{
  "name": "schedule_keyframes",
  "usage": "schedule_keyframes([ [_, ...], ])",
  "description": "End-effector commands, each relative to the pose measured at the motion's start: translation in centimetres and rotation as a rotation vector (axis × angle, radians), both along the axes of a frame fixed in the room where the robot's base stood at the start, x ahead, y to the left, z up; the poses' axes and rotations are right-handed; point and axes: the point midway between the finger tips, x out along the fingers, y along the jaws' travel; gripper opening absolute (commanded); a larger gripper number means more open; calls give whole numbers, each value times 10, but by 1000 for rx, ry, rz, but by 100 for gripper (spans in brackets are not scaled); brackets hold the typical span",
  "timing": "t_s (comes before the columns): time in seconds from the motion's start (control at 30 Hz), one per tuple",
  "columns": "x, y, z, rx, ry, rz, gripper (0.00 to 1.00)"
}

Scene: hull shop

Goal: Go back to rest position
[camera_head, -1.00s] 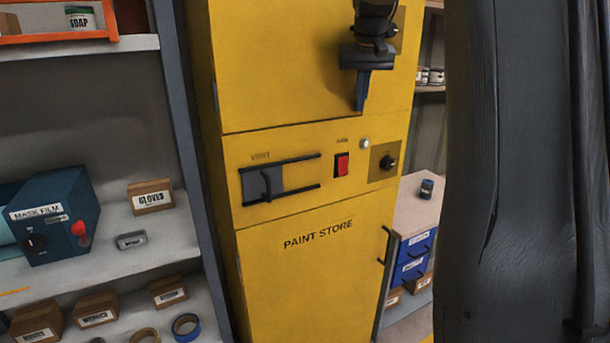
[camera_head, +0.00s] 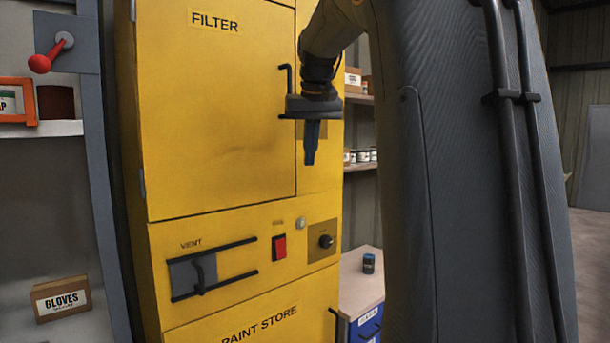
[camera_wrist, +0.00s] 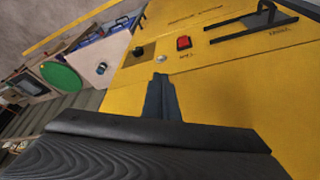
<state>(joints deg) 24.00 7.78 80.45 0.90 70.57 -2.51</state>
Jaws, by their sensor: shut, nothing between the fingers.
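My gripper (camera_head: 311,145) hangs pointing down in the head view, in front of the yellow cabinet's right part. Its fingers are together with nothing between them. The fingers also show in the wrist view (camera_wrist: 162,98), in front of the yellow cabinet face. The yellow cabinet (camera_head: 215,135) has an upper door marked FILTER and a lower door marked PAINT STORE. Between them are a VENT slider (camera_head: 193,274), a red switch (camera_head: 279,246), a pale round light (camera_head: 301,223) and a black knob (camera_head: 325,241). No contact between gripper and cabinet can be made out.
A grey shelf at left holds a GLOVES box (camera_head: 62,298). A red-knobbed lever (camera_head: 40,63) is on the panel above. A bench (camera_head: 358,283) with a dark jar (camera_head: 368,263) stands right of the cabinet. Open floor (camera_head: 590,255) shows at far right.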

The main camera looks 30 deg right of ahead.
Motion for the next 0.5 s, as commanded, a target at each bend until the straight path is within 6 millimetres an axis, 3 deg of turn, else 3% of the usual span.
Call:
schedule_keyframes([
  [0.33, -4, 0, 7, 1, 3, 0, 0],
  [0.43, -2, 9, -11, 6, 14, 13, 0],
  [0.5, 0, 23, -39, 12, 28, 34, 0],
])
